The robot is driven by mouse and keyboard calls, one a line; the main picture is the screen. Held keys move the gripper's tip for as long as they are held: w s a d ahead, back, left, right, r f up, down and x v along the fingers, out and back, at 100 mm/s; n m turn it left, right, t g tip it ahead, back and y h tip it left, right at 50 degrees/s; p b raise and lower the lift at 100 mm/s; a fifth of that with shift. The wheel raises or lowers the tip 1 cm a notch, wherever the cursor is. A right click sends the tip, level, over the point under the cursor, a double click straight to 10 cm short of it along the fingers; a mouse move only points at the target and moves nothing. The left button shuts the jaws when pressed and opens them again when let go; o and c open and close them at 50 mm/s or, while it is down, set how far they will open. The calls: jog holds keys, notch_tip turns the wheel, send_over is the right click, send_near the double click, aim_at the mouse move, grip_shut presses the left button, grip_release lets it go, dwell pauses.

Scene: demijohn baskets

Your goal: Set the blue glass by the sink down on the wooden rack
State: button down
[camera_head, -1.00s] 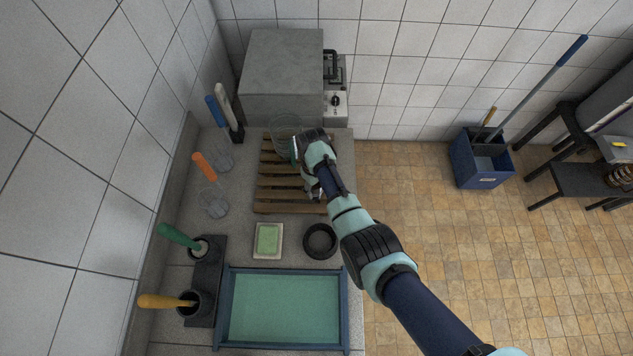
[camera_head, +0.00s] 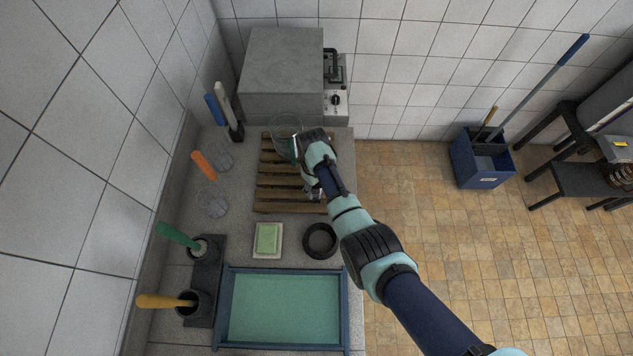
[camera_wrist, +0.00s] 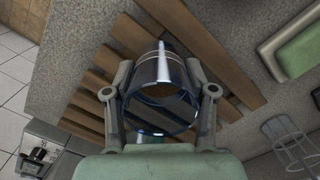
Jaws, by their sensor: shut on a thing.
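The blue glass (camera_wrist: 160,98) is a clear, blue-tinted tumbler held between the two fingers of my gripper (camera_wrist: 163,92) in the wrist view. In the head view the glass (camera_head: 286,126) shows faintly at the far end of the wooden rack (camera_head: 283,194). My gripper (camera_head: 300,146) is shut on it there, above the rack's far part. The rack has brown slats, which also show behind the glass in the wrist view (camera_wrist: 186,40). Whether the glass's base touches the slats I cannot tell.
A grey box-shaped appliance (camera_head: 282,75) stands just beyond the rack. Brushes and clear glassware (camera_head: 212,201) line the left side. A green soap in a dish (camera_head: 268,240), a black ring (camera_head: 320,241) and the teal-filled sink (camera_head: 284,308) lie nearer. The rack's near slats look bare.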

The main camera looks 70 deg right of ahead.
jog(key=shift+f, duration=0.25)
jog(key=shift+c, duration=1.4)
grip_release()
notch_tip(320, 180, up, 12)
jog(key=shift+w+d, duration=0.3)
jog(key=shift+w, duration=0.1)
